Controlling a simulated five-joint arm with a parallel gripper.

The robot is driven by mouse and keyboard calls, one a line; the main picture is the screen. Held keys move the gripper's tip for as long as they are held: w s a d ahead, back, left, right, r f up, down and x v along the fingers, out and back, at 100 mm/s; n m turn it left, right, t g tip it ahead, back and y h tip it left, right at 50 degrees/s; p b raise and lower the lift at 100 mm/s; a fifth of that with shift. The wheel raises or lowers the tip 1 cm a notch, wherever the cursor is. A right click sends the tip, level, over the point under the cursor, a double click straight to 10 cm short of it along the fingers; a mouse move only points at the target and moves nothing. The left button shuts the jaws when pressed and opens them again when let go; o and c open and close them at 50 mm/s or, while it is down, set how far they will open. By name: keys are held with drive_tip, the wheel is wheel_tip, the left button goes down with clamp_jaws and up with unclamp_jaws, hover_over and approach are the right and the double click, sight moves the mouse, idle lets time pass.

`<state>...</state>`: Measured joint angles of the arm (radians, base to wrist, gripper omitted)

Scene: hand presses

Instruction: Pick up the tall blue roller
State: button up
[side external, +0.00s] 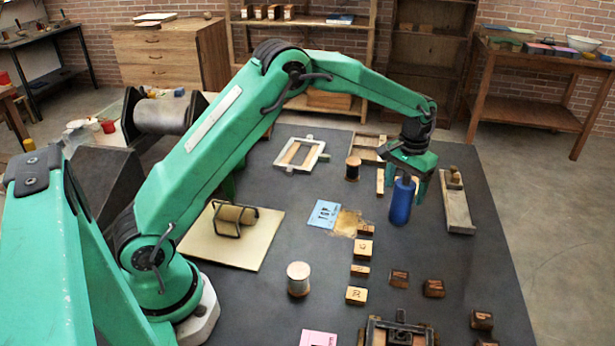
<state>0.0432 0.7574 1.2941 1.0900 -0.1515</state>
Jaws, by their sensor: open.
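The tall blue roller (400,205) stands upright on the dark table, right of the middle in the side external view. My gripper (406,184) is open and points down at the top of the roller. One finger shows on the left of the roller's upper part and one on its right. The roller's top is partly hidden by the gripper. From this one view I cannot tell whether the fingers touch it.
A wooden plane-like block (456,207) lies close on the right. A dark spool (352,168) stands to the left. Several lettered wooden blocks (363,249) lie in front.

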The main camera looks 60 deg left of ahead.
drive_tip(key=shift+c, duration=0.2)
clamp_jaws()
drive_tip(key=shift+r, duration=0.15)
drive_tip(key=shift+r, duration=0.55)
wheel_tip(320, 180, up, 3)
drive_tip(key=shift+d+r, duration=0.1)
drive_tip(key=s+d+r, duration=0.6)
drive_tip(key=d, duration=0.3)
drive_tip(key=shift+s+d+r, duration=0.2)
drive_tip(key=shift+d+r, duration=0.05)
